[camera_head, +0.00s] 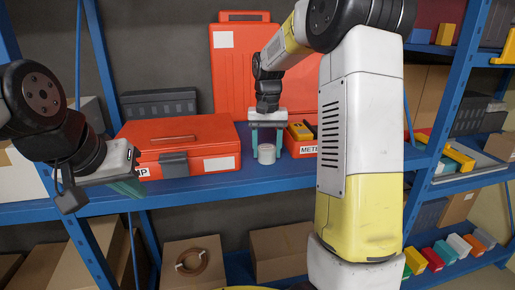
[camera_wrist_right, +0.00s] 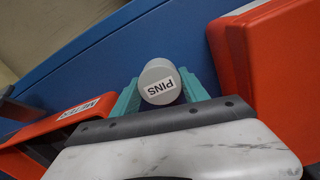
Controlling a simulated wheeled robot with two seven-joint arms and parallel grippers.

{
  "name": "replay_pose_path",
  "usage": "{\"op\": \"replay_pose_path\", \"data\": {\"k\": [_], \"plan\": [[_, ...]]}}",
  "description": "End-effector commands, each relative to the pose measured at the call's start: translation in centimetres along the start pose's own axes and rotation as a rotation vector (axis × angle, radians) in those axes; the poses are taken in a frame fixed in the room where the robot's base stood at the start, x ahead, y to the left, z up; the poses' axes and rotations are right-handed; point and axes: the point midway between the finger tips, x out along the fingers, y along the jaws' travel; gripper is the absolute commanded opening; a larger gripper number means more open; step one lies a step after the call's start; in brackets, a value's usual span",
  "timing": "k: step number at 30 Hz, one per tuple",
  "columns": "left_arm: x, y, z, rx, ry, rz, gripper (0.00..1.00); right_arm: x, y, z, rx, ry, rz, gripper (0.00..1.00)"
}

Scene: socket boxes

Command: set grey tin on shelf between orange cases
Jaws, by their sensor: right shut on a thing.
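The grey tin (camera_head: 266,154) is between the two fingers of my right gripper (camera_head: 267,143), at the blue shelf (camera_head: 262,180). In the right wrist view the tin (camera_wrist_right: 158,80) shows its round lid with a "PINS" label, and the teal fingers of my right gripper (camera_wrist_right: 158,92) close on its sides. An orange case (camera_head: 190,140) stands left of the tin, and an orange case marked "METE" (camera_head: 305,148) stands right of it. Whether the tin's base touches the shelf is hard to tell. My left gripper (camera_head: 128,188) is at the left, before the shelf edge; its jaw gap is unclear.
A tall orange case (camera_head: 236,75) leans at the back of the shelf. A dark bin (camera_head: 158,103) stands behind the left case. Cardboard boxes (camera_head: 280,250) and a tape roll (camera_head: 192,262) are on the level below. Blue uprights (camera_head: 452,85) frame the bay.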

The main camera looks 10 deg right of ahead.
Motion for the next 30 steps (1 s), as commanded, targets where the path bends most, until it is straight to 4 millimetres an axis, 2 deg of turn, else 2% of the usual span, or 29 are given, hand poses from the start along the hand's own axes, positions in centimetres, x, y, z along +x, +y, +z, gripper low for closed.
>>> {"op": "replay_pose_path", "data": {"k": [1, 2, 4, 13, 17, 20, 30], "plan": [[0.0, 0.0, 0.0, 0.000, 0.000, 0.000, 0.00, 0.2, 0.0, 0.0, 0.000, -0.001, 0.000, 0.05], [0.0, 0.0, 0.0, 0.000, 0.000, 0.000, 0.00, 0.1, 0.0, 0.0, 0.000, -0.001, 0.000, 0.58], [0.0, 0.0, 0.0, 0.000, 0.000, 0.000, 0.00, 0.1, 0.0, 0.0, 0.000, -0.001, 0.000, 0.72], [0.0, 0.0, 0.0, 0.000, 0.000, 0.000, 0.00, 0.1, 0.0, 0.0, 0.000, -0.001, 0.000, 0.74], [0.0, 0.0, 0.0, 0.000, 0.000, 0.000, 0.00, -0.6, 0.0, -0.1, 0.000, 0.002, 0.000, 0.74], [0.0, 0.0, 0.0, 0.000, 0.000, 0.000, 0.00, -2.0, 0.0, -0.1, 0.000, 0.003, -0.001, 0.74], [0.0, 0.0, 0.0, 0.000, 0.000, 0.000, 0.00, -9.2, 0.0, -0.1, 0.000, 0.003, -0.001, 0.74]]}}
